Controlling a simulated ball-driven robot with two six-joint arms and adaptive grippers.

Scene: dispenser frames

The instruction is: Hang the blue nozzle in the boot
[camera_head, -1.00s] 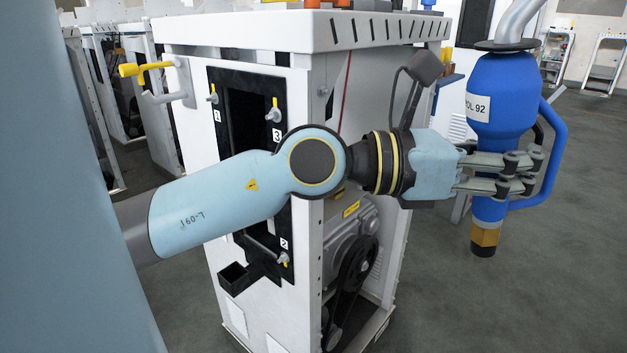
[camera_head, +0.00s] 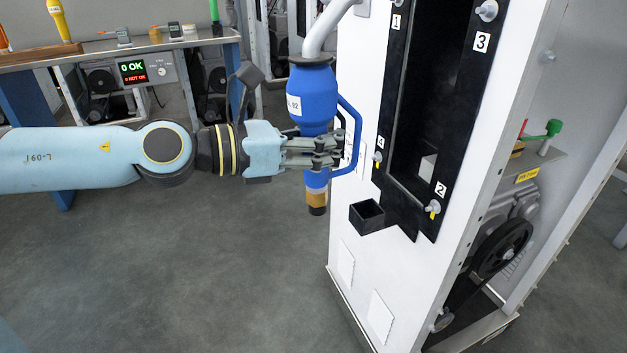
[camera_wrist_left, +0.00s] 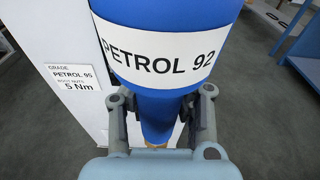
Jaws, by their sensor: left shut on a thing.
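The blue nozzle (camera_head: 314,92) is upright, its brass-coloured tip (camera_head: 316,198) pointing down and its blue loop handle (camera_head: 354,132) on the right. My left gripper (camera_head: 326,151) is shut around its lower body. In the left wrist view the fingers (camera_wrist_left: 160,112) are on either side of the nozzle (camera_wrist_left: 150,95), whose white label reads PETROL 92. The boot, a tall black recessed frame (camera_head: 391,95) with numbered nuts, is on the white dispenser front, right of the nozzle and apart from it. A small open black box (camera_head: 367,217) juts out at its lower left. My right gripper is out of view.
The white dispenser cabinet (camera_head: 352,262) stands on the right. A plate (camera_wrist_left: 77,75) reads GRADE PETROL 95, boot nuts 5 Nm. A grey hose (camera_head: 326,30) rises from the nozzle. A workbench (camera_head: 140,43) with a display reading OK stands back left. The floor in front is clear.

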